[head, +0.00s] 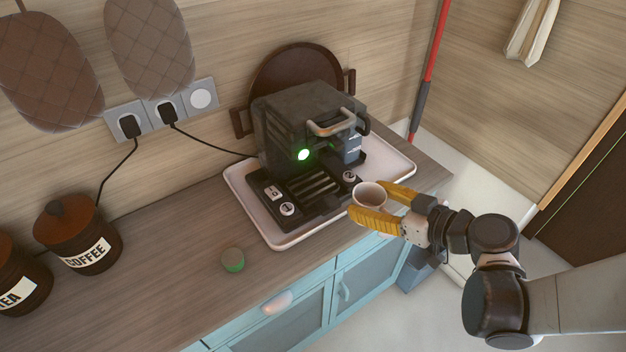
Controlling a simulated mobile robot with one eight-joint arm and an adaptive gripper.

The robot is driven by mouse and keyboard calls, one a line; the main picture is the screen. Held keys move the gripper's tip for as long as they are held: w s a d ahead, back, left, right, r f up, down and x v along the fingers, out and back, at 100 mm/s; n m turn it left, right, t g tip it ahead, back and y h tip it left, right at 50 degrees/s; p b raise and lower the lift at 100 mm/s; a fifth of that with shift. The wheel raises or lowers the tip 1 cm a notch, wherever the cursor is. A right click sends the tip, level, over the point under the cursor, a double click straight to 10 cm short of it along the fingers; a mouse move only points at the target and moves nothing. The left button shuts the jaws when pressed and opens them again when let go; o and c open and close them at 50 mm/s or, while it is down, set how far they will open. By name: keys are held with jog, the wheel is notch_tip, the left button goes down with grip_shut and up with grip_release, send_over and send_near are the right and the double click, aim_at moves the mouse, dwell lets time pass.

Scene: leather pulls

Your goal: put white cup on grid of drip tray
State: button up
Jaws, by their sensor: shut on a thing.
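The white cup (369,196) is held upright between the yellow fingers of my gripper (378,206), with its open top facing up. The gripper is shut on the cup's sides. The cup is just right of the dark drip tray (327,203), at the front of the coffee machine (298,122). The slotted grid (314,185) of the drip tray is bare and lies left of the cup. The cup's underside is hidden by a finger, and I cannot tell its exact height.
The machine stands on a white tray (262,221) on the wooden counter. Round buttons (287,209) flank the grid. A small green-sided round item (233,260) and a coffee canister (79,234) stand left. Cords run behind. The counter between canister and tray is mostly clear.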

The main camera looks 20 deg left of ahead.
jog(key=w+a+b, duration=0.1)
jog(key=w+a, duration=0.1)
jog(key=a, duration=0.2)
jog(key=w+a+b, duration=0.1)
jog(key=w+a, duration=0.2)
jog(key=a, duration=0.2)
jog(key=w+a+b, duration=0.1)
jog(key=w+a, duration=0.2)
jog(key=a, duration=0.1)
jog(key=shift+w+a, duration=0.25)
jog(key=shift+a, duration=0.1)
jog(key=shift+w+a+f+b, duration=0.2)
jog(key=shift+f+b, duration=0.4)
jog(key=shift+f, duration=0.3)
jog(key=shift+w+a+f+b, duration=0.1)
jog(key=shift+a+f+b, duration=0.05)
jog(key=shift+f+b, duration=0.6)
jog(key=shift+s+f, duration=0.1)
jog(key=shift+f, duration=0.05)
jog(key=shift+f, duration=0.2)
jog(key=o, duration=1.3)
jog(key=shift+r, duration=0.1)
jog(key=shift+r, duration=0.1)
